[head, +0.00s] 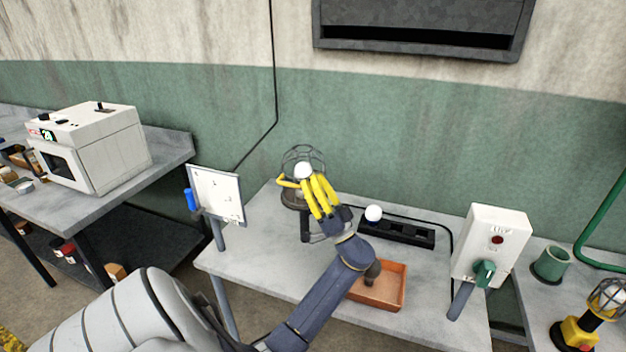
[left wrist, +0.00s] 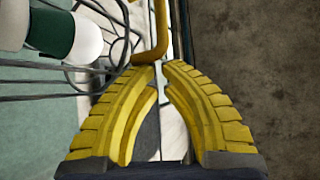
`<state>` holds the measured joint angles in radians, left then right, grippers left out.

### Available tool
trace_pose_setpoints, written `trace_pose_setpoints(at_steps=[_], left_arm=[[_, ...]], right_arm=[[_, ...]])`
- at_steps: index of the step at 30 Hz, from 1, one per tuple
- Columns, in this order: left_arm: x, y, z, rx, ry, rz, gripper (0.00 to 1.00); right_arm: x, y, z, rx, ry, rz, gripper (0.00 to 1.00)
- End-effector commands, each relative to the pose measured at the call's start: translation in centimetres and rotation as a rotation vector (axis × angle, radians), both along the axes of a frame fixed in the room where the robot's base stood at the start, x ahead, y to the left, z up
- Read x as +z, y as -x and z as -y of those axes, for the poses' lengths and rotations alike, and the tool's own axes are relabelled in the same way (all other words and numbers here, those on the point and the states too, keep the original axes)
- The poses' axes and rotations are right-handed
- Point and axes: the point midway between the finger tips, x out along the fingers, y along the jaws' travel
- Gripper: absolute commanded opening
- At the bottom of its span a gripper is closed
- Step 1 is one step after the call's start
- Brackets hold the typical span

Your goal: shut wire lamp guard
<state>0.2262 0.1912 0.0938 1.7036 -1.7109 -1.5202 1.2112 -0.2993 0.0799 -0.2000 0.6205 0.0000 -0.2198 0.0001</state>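The wire lamp guard (head: 303,157) is a dark cage around a white bulb (head: 303,170) on a stand at the back left of the middle table. In the left wrist view the guard's wires (left wrist: 50,83) and the white bulb (left wrist: 84,42) show at the left. My left gripper (head: 317,182) has yellow fingers just in front of the lamp. In the left wrist view its fingertips (left wrist: 161,68) nearly meet, with a narrow gap. A yellow bent bar (left wrist: 159,30) lies right at the tips; I cannot tell whether they touch it. My right gripper is out of view.
A whiteboard panel (head: 214,195) stands left of the lamp. A black socket strip (head: 405,232) with a white bulb (head: 374,213) and an orange tray (head: 388,292) are to the right. A white switch box (head: 492,240) stands at the table's right end.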

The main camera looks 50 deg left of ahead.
Motion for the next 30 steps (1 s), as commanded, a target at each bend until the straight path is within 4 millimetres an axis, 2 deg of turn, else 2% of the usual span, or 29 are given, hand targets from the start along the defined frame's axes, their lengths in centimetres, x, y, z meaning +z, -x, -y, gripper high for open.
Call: trace_pose_setpoints(at_steps=[1, 6, 11, 24, 30], left_arm=[[-0.6, 0.1, -0.3, 0.007, 0.011, -0.010, 0.00], [-0.8, 0.1, -0.3, 0.007, 0.013, -0.012, 0.00], [-1.3, 0.0, 0.7, 0.005, 0.011, -0.012, 0.00], [-1.0, -0.3, 8.4, -0.001, 0.003, -0.003, 0.00], [-0.9, -0.4, 11.2, -0.001, 0.002, -0.001, 0.00]], right_arm=[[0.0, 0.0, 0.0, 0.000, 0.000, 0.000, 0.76], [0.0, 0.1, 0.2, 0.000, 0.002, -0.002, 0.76], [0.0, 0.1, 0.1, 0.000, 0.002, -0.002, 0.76], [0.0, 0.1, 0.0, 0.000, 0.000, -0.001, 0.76], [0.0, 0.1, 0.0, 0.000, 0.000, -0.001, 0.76]])
